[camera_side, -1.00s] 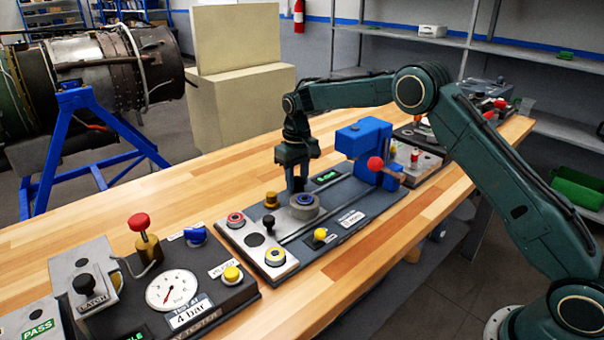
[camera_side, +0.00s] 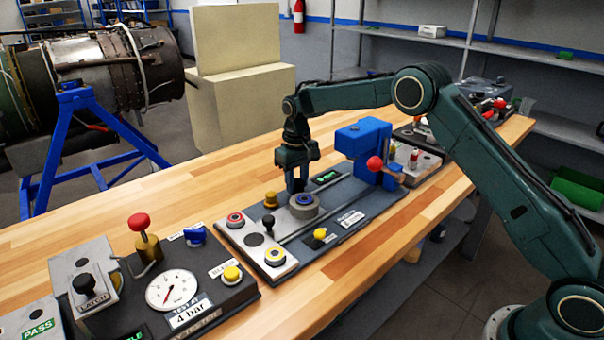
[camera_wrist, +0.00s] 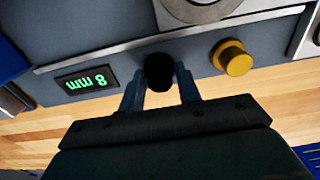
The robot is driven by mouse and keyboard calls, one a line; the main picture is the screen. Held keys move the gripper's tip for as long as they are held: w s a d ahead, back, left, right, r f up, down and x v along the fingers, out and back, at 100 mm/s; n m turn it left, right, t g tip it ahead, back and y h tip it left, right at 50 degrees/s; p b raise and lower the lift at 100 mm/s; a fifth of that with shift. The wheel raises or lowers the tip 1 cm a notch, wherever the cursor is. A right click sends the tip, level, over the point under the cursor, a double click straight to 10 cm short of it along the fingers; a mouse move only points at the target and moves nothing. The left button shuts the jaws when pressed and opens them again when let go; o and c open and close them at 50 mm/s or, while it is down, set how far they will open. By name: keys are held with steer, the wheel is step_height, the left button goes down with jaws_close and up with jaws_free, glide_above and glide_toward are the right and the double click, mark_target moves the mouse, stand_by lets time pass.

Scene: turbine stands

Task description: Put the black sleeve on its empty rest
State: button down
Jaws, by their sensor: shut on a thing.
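My gripper (camera_side: 297,187) points down at the back edge of the dark station, behind a round grey seat with a blue ring (camera_side: 304,199). In the wrist view its blue fingers are shut on a small black round-topped piece (camera_wrist: 158,70). I cannot tell whether this is the black sleeve or a knob, or whether it touches the station. In the side view the fingers hide it. A pale plate (camera_side: 235,238) at the station's left end carries a red-ringed sleeve (camera_side: 235,219), a yellow-ringed sleeve (camera_side: 275,256) and, between them, a flat dark disc (camera_side: 254,240).
A gold knob (camera_side: 270,200) is left of my gripper; a green-lit display (camera_side: 326,177) is right of it. A black knob (camera_side: 268,221) stands near the plate. A blue press (camera_side: 362,138) with a red ball rises to the right. A gauge tester (camera_side: 172,290) stands front left.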

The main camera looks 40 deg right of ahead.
mark_target(297, 180)
steer(key=shift+s+f, duration=0.1)
steer(key=shift+f, duration=0.45)
steer(key=c, duration=0.7)
jaws_free()
steer(key=shift+r, duration=0.1)
steer(key=shift+c, duration=0.2)
steer(key=shift+r, duration=0.15)
steer(key=shift+r, duration=3.5)
steer(key=shift+r, duration=0.1)
